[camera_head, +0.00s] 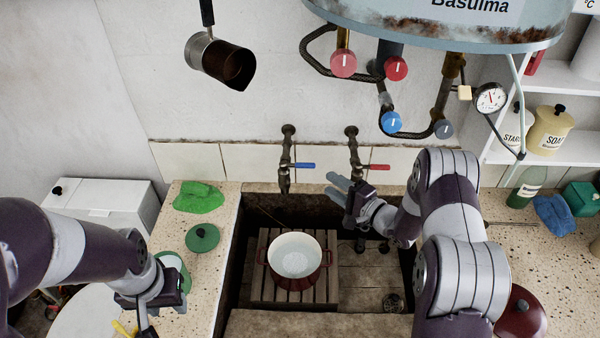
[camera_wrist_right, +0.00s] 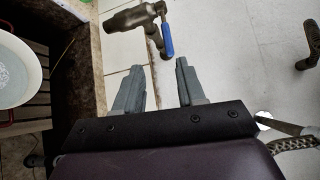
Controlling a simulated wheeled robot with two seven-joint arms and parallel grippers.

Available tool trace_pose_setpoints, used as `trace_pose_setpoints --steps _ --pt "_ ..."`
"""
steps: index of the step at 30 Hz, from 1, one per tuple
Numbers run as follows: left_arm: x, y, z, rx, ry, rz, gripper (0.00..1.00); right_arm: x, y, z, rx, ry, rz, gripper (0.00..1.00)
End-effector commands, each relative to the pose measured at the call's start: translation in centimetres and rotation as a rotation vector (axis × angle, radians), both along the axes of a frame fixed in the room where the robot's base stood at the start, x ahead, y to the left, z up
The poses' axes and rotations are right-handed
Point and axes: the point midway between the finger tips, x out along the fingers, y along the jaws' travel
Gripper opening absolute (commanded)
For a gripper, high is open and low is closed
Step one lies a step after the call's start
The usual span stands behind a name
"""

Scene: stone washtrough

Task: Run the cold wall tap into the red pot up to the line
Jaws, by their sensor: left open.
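The cold wall tap (camera_head: 286,170) with its blue lever (camera_head: 304,165) is on the tiled wall above the trough. The red pot (camera_head: 296,277) stands below it on a slatted wooden rack; pale water seems to lie inside, and I cannot make out the line. No stream shows from the tap. My right gripper (camera_head: 338,187) is open and empty, to the right of and a little below the blue lever. In the right wrist view the lever (camera_wrist_right: 168,40) lies just beyond the fingertips (camera_wrist_right: 158,68), apart from them. My left gripper (camera_head: 146,326) is open at lower left, away from the pot.
A red-levered tap (camera_head: 378,167) is right of the cold one, close to my right gripper. A green cloth (camera_head: 199,197), green lid (camera_head: 203,237) and green-rimmed container (camera_head: 172,262) sit on the left counter. A boiler (camera_head: 440,25) hangs above.

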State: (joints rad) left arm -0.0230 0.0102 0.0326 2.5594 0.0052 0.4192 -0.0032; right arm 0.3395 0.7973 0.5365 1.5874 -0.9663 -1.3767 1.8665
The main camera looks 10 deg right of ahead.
Motion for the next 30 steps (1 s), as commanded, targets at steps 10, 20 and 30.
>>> trace_pose_setpoints --steps 10,20,30 --pt "-0.1 0.0 4.9 0.000 0.003 0.000 0.43 0.4 0.9 1.0 -0.065 -0.128 -0.012 0.39" --pt "0.0 0.0 7.8 0.000 0.002 0.000 0.43 6.6 5.1 1.1 -0.063 -0.126 -0.011 0.39" --pt "0.0 0.0 8.6 0.000 0.002 0.000 0.43 9.8 7.1 0.8 -0.063 -0.126 -0.013 0.39"
